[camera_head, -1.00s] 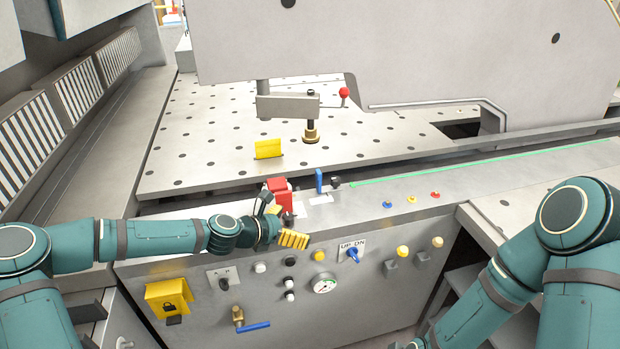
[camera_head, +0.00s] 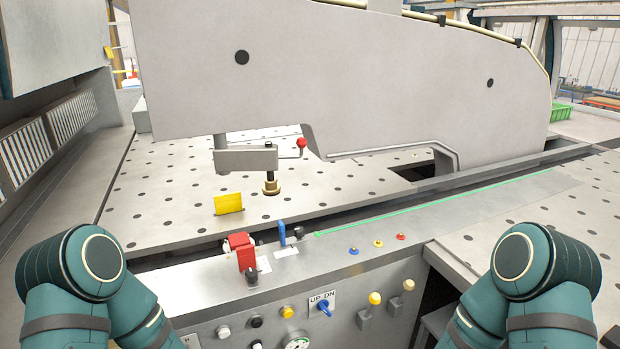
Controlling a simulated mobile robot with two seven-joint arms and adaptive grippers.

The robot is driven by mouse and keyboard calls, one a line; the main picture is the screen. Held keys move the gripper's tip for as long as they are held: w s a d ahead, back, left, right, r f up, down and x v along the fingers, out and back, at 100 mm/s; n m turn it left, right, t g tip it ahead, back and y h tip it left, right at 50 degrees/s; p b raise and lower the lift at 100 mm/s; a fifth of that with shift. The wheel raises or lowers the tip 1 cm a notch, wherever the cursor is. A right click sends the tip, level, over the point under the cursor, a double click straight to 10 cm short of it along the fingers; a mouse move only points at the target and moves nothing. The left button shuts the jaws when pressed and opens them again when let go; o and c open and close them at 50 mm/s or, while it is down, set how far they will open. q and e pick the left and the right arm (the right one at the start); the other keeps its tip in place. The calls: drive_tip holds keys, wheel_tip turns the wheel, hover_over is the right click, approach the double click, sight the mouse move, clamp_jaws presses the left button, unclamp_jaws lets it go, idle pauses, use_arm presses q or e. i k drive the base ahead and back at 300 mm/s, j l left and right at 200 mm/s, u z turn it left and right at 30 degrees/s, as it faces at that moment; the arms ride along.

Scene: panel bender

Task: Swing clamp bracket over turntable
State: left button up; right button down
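The clamp bracket (camera_head: 245,159) is a grey block hanging under the large grey machine arm. A dark rod with a brass foot (camera_head: 270,186) hangs from its right end. A short lever with a red ball knob (camera_head: 302,143) sticks out to its right. The foot is over the perforated turntable plate (camera_head: 170,185); I cannot tell whether it touches. Both of my arms show only their teal upper links at the lower left and lower right. Neither gripper is in view.
A yellow angle piece (camera_head: 228,204) stands on the plate. A red block (camera_head: 241,252) and a blue lever (camera_head: 282,233) sit on the front ledge, near blue, yellow and red buttons (camera_head: 378,244). Below are a gauge, an UP DN switch (camera_head: 324,307) and yellow knobs.

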sight(234, 158)
drive_tip(key=i+l+z, duration=0.15)
drive_tip(key=z, duration=0.3)
drive_tip(key=i+z, duration=0.45)
drive_tip(key=k, duration=0.05)
